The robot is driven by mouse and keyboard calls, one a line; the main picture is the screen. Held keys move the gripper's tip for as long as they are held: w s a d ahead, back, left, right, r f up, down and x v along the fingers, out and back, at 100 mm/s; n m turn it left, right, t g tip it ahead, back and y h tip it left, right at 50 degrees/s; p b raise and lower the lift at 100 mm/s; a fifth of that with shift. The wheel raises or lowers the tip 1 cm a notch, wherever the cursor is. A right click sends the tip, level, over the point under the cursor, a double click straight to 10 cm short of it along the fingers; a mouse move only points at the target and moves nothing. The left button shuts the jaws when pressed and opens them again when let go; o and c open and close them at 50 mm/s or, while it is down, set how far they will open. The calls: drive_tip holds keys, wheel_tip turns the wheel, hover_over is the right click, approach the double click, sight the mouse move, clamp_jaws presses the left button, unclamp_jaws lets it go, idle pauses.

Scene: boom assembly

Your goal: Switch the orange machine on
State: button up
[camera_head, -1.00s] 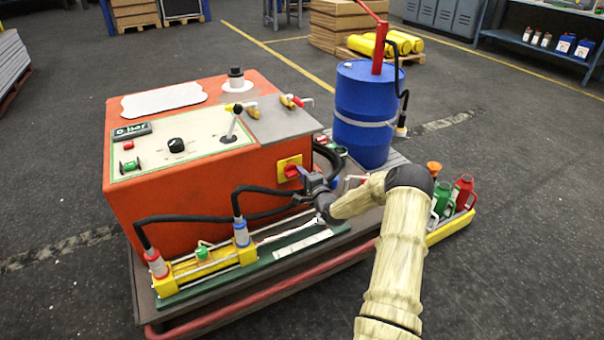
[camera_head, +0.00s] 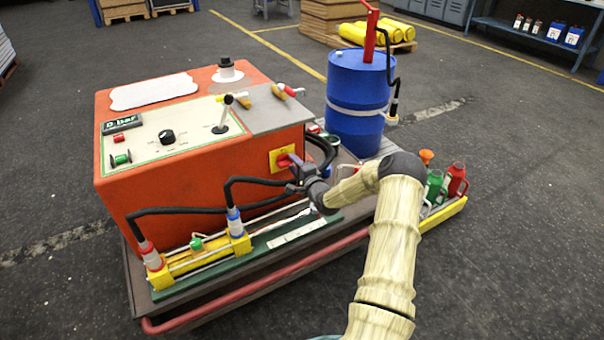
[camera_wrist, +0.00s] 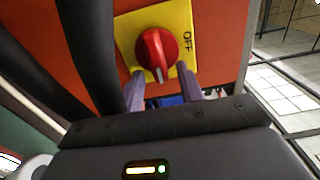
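The orange machine (camera_head: 190,187) stands on a cart with a control panel on top. A red rotary switch (camera_head: 285,160) on a yellow plate (camera_head: 276,163) sits on its front side, near the right corner. In the wrist view the red switch (camera_wrist: 157,50) shows whole, with "OFF" printed beside it on the yellow plate (camera_wrist: 181,22).
Black hoses (camera_head: 180,210) run along the machine's front to a yellow cylinder (camera_head: 200,258), and thick ones cross the left of the wrist view (camera_wrist: 85,50). A blue drum (camera_head: 355,105) stands behind my arm. Green and red cans (camera_head: 457,180) stand at the cart's right.

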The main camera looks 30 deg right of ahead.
drive_tip(key=s+p, duration=0.3)
drive_tip(key=s, duration=1.4)
drive_tip(key=shift+s+d, duration=0.15)
drive_tip(key=shift+d, duration=0.15)
drive_tip(key=shift+a, duration=0.15)
drive_tip(key=a+r+n+g+y, duration=0.1)
drive_tip(key=a+r+n+g, duration=0.1)
drive_tip(key=a+n+g, duration=0.8)
drive_tip(key=s+a+r+n+g+h, duration=0.1)
drive_tip(key=s+a+r+n+g, duration=0.25)
drive_tip(key=s+a+r, duration=0.5)
drive_tip(key=s+a+r+n+g+h, duration=0.1)
drive_tip(key=s+a+r+n+g, duration=0.25)
drive_tip(key=s, duration=0.85)
wheel_tip(320, 180, up, 29)
drive_tip(key=a+t+p, duration=0.1)
drive_tip(key=p, duration=2.8)
drive_tip(key=shift+w+a+f+n+t+p, duration=0.15)
drive_tip(key=shift+n+t+p, duration=0.15)
drive_tip(key=shift+n, duration=0.1)
